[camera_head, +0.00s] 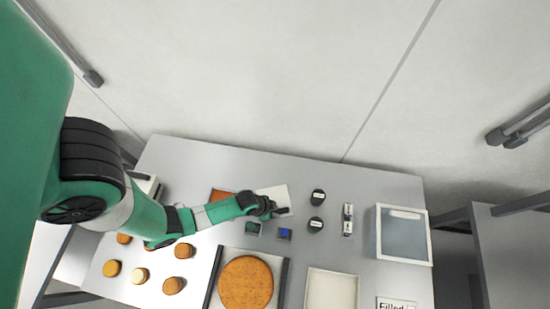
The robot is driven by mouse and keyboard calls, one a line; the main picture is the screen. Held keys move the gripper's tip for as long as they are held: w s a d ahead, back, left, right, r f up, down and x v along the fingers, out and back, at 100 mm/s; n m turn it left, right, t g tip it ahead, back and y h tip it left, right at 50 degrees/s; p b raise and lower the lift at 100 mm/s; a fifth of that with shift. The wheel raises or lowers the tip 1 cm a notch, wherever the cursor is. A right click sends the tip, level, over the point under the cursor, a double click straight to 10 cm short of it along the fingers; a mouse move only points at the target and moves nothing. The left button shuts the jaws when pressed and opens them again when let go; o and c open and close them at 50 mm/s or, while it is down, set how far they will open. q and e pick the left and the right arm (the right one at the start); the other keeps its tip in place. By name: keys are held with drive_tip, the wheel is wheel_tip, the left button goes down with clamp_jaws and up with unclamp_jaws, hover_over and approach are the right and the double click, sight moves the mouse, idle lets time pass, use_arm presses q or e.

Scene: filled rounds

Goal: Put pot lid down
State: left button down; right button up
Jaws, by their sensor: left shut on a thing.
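My left gripper (281,211) reaches in from the left and is over the middle of the table, above the lower edge of a white square (273,192). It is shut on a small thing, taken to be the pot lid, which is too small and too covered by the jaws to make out. Two small dark-topped round pots (318,196) (316,224) stand just right of the gripper, apart from it. A small blue-topped block (285,234) and a dark block (253,229) sit just below the gripper. My right gripper is not in view.
A large brown round (246,283) lies on a dark-edged tray at the front. Several small brown rounds (173,285) are at left. A pale tray (331,291), a "Filled" sign (391,305) and a white-rimmed box (404,211) are at right. The grey table (360,180) is clear behind.

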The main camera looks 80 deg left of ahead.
use_arm(q)
drive_tip(key=c, duration=0.7)
unclamp_jaws()
drive_tip(key=shift+c, duration=0.2)
drive_tip(key=shift+s+r+p, duration=0.1)
drive_tip(key=shift+r+p, duration=0.3)
drive_tip(key=shift+r, duration=0.1)
drive_tip(key=p+v, duration=0.2)
drive_tip(key=v, duration=0.4)
drive_tip(key=shift+s+r+p, duration=0.2)
drive_tip(key=shift+r+p, duration=0.15)
drive_tip(key=shift+p, duration=0.05)
